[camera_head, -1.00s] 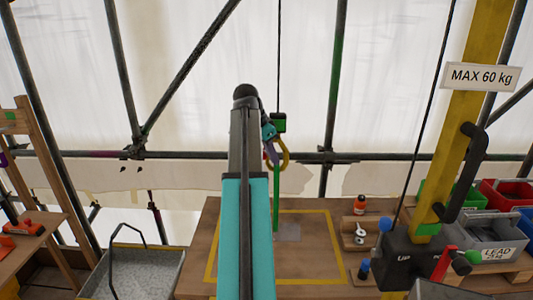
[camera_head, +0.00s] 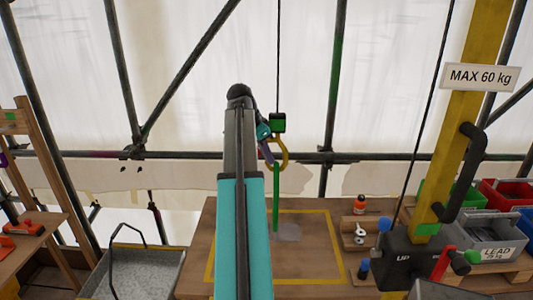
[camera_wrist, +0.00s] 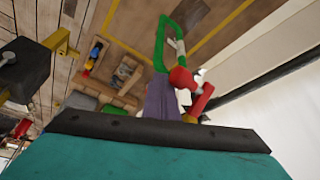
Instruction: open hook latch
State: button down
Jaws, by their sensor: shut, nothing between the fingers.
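The yellow hook (camera_head: 284,152) hangs below a green block (camera_head: 278,123) on a cable, in the head view. A green sling (camera_head: 276,200) hangs from it above the bench. My gripper (camera_head: 267,153), with purple fingers, is shut and empty at the left side of the hook; whether it touches cannot be told. In the wrist view my gripper (camera_wrist: 162,95) points at red parts (camera_wrist: 200,97), which may be the latch and hook fittings, and the green sling (camera_wrist: 161,45) shows beyond. The latch cannot be made out in the head view, partly hidden by my arm.
The wooden bench (camera_head: 320,275) has a yellow taped square. A yellow post, a control box (camera_head: 405,258) and coloured bins (camera_head: 500,195) are at right. A grey tray (camera_head: 135,272) stands at left.

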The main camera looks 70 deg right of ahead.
jog(key=shift+w+a+r, duration=0.15)
jog(key=shift+w+a, duration=0.1)
jog(key=shift+w, duration=0.35)
jog(key=shift+w+a+r, duration=0.1)
jog(key=shift+w+a, duration=0.15)
jog(key=shift+w, duration=0.35)
dwell(0.5)
jog(key=shift+w+a+r+p, duration=0.25)
jog(key=shift+w+r+p, duration=0.15)
jog(key=shift+w, duration=0.3)
jog(key=shift+w+a+r+p, duration=0.25)
jog(key=shift+w+r, duration=0.2)
jog(key=shift+w, duration=0.2)
dwell(0.8)
jog(key=shift+w+a+r+p, duration=0.1)
jog(key=shift+w+a+r, duration=0.1)
jog(key=shift+w, duration=0.3)
jog(key=shift+w+a+r+p, duration=0.1)
jog(key=shift+w+a+r, duration=0.1)
jog(key=shift+w, duration=0.35)
jog(key=shift+w+a+r+p, duration=0.1)
jog(key=shift+w+a, duration=0.1)
jog(key=shift+w, duration=0.3)
dwell(0.9)
jog(key=shift+s+d+r+p, duration=0.15)
jog(key=shift+r+p, duration=0.3)
jog(key=shift+r, duration=0.6)
dwell(0.7)
